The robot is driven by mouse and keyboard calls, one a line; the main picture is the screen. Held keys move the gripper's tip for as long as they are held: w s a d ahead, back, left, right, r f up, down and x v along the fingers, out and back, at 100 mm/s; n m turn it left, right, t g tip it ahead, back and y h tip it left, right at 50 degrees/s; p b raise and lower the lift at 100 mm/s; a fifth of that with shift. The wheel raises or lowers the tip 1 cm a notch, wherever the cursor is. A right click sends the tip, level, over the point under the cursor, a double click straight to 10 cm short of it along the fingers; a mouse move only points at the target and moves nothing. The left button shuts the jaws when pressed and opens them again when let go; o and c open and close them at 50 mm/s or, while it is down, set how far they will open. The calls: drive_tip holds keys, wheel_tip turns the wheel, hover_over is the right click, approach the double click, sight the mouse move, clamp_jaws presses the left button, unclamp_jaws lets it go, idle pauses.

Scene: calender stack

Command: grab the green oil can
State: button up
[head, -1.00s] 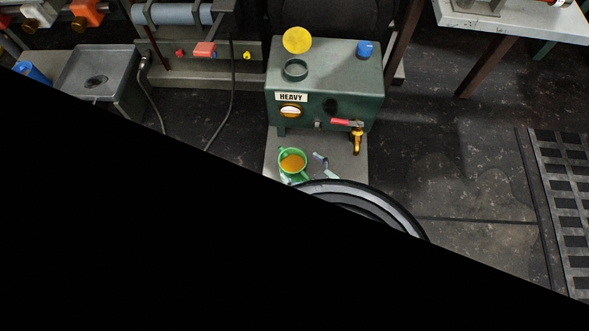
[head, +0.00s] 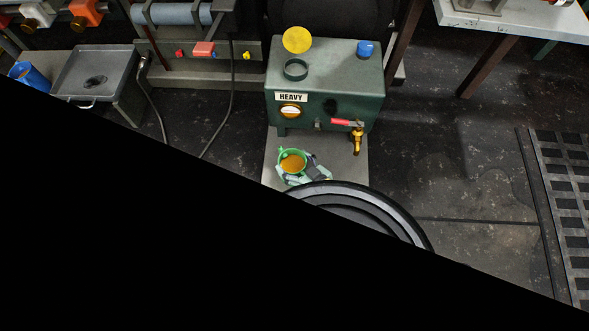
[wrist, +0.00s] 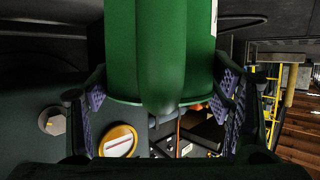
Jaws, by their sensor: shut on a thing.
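The green oil can (head: 284,154) stands in front of the dark green tank, over the grey plate at its foot. Its open top shows an amber content. In the wrist view the green can (wrist: 160,50) fills the upper middle. My gripper (head: 297,170) has its fingers on both sides of the can. In the wrist view the purple ribbed pads of my gripper (wrist: 165,98) flank the can's body. The can's lower part is hidden in the head view.
A blue cup (head: 29,76) and grey tray (head: 95,72) stand left. Floor to the right is open.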

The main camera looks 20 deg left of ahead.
drive_tip(key=c, duration=1.1)
drive_tip(key=shift+r, duration=0.2)
